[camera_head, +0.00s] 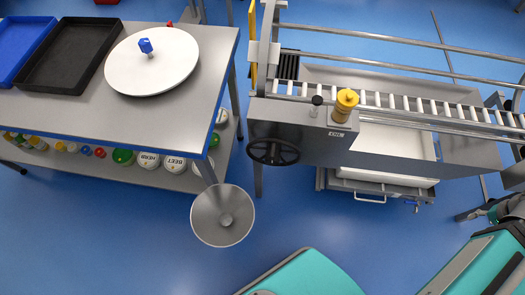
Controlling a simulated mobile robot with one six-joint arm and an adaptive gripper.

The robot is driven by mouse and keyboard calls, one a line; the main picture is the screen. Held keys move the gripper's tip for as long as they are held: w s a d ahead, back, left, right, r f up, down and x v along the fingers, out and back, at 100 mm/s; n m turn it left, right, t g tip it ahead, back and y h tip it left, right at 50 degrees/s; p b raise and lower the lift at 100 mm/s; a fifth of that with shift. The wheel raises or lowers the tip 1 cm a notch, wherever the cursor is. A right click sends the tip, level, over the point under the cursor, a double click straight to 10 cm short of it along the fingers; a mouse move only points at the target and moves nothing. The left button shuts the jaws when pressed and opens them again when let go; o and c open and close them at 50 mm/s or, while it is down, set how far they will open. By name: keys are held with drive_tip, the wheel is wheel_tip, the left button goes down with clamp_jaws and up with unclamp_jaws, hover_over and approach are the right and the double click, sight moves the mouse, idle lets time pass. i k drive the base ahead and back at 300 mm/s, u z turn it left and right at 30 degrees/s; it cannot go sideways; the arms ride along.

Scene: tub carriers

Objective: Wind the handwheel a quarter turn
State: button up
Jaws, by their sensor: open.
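The handwheel (273,152) is black and spoked, with a round rim. It is mounted on the front of the grey conveyor housing (300,128), near its left end, and shows unobstructed. My gripper (478,212) is dark and partly cut off at the right edge of the picture. It is open, with nothing seen between its fingers. It is far to the right of the handwheel and apart from it.
A drawer handle (370,199) juts below the conveyor. A steel table (190,110) stands left, with a metal funnel-shaped bowl (222,232) near it.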

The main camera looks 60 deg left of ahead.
sight(272, 156)
drive_tip(key=u, duration=2.05)
drive_tip(key=k, duration=0.55)
drive_tip(key=u, duration=0.15)
drive_tip(key=i, duration=0.5)
drive_tip(key=z, duration=0.05)
